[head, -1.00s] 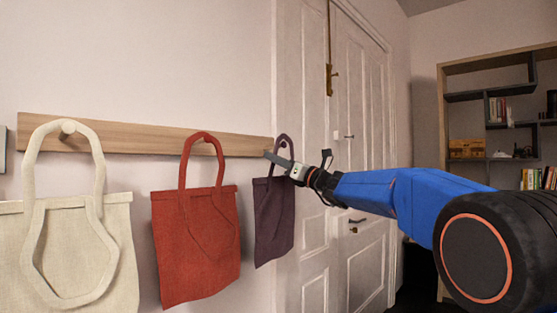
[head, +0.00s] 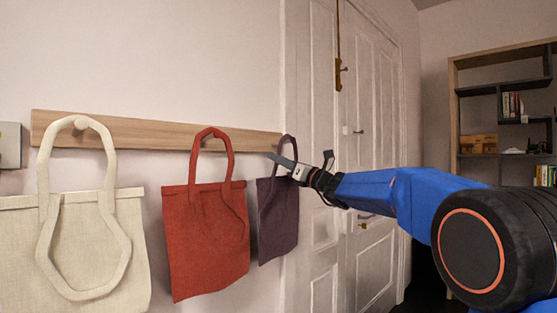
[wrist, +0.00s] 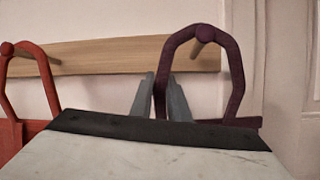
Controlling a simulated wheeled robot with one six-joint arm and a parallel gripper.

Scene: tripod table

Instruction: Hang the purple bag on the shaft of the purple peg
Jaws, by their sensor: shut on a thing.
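The purple bag (head: 278,220) is at the right end of the wooden rail, upright beneath its handle. In the wrist view the handle (wrist: 238,75) forms a loop, and its left strap lies between the fingers of my gripper (wrist: 161,80). My gripper (head: 276,158) is shut on that strap in the head view too. The purple peg (wrist: 204,35) shows its purple round end at the top of the loop, with a wood-coloured shaft running back to the rail. The end overlaps the strap; I cannot tell whether the strap rests on the shaft.
The wooden rail (head: 160,133) runs along the wall. A red bag (head: 207,240) hangs to the left, close to the purple bag, and a cream bag (head: 75,250) hangs farther left. A white door (head: 345,200) is to the right; a shelf (head: 470,60) stands beyond.

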